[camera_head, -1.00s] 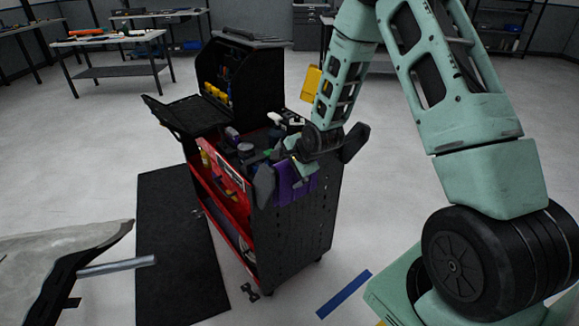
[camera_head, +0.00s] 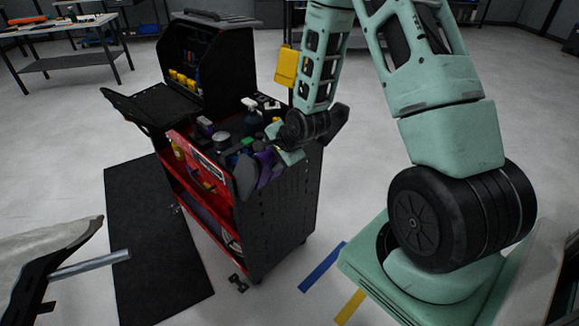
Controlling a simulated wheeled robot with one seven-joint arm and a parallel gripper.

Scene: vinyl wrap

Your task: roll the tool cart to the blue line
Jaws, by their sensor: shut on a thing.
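The tool cart (camera_head: 287,212) stands left of centre, a black cabinet with a red drawer front on its left side and bottles and tools on top. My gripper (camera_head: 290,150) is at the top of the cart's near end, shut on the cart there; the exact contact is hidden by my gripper. A purple item (camera_head: 266,167) hangs beside the fingers. The blue line (camera_head: 322,267) is on the floor just right of the cart's near right bottom corner. A visible strip of floor separates them.
A black mat (camera_head: 155,245) lies left of the cart, close to its near caster (camera_head: 238,283). A grey panel on a stand (camera_head: 40,255) is at the near left. A yellow line (camera_head: 350,307) lies right of the blue one. A workbench (camera_head: 70,60) stands behind left.

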